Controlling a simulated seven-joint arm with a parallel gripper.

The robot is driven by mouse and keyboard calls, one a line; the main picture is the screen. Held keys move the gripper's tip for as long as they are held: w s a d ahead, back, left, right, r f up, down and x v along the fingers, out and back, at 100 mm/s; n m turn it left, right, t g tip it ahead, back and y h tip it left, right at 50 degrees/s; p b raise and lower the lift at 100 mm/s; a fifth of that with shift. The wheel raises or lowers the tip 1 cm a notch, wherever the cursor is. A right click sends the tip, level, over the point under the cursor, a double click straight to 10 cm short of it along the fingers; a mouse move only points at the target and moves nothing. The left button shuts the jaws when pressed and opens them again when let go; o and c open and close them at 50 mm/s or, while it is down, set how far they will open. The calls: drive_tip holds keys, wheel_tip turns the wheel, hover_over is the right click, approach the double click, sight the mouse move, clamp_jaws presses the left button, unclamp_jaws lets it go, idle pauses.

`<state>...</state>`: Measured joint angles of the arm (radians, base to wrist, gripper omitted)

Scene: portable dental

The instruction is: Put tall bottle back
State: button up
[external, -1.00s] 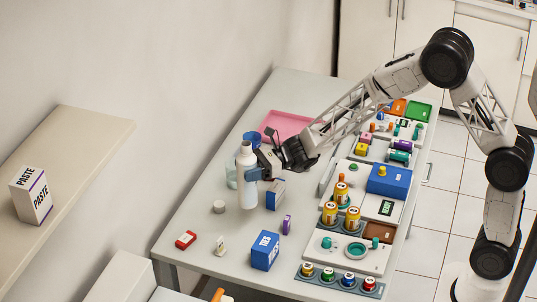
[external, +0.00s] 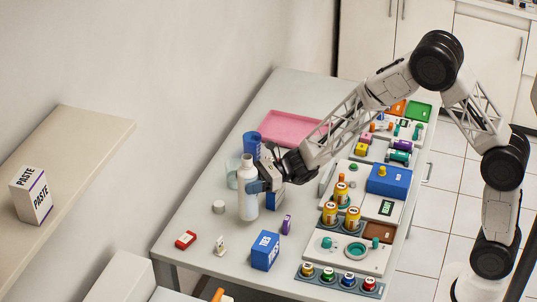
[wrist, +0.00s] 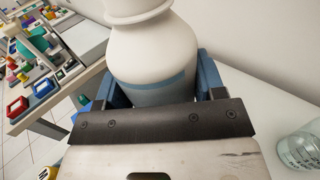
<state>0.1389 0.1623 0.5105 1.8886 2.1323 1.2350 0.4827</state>
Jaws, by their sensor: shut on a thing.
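The tall white bottle (external: 248,200) stands upright at the left-middle of the table. My gripper (external: 260,186) is shut on its middle from the right side. In the wrist view the bottle (wrist: 150,50) is large between the blue fingers of my gripper (wrist: 158,84). Its lower part is hidden there by the gripper body. I cannot tell for sure whether its base touches the table.
A clear beaker (external: 232,175) and blue cup (external: 251,145) stand behind the bottle. A pink tray (external: 290,126) lies behind. The left shelf (external: 85,140) holds a PASTE box (external: 31,195).

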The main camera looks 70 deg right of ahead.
drive_tip(key=shift+f, duration=0.7)
drive_tip(key=shift+f, duration=1.95)
drive_tip(key=o, duration=1.1)
drive_tip(key=shift+c, duration=0.2)
drive_tip(key=v, duration=1.2)
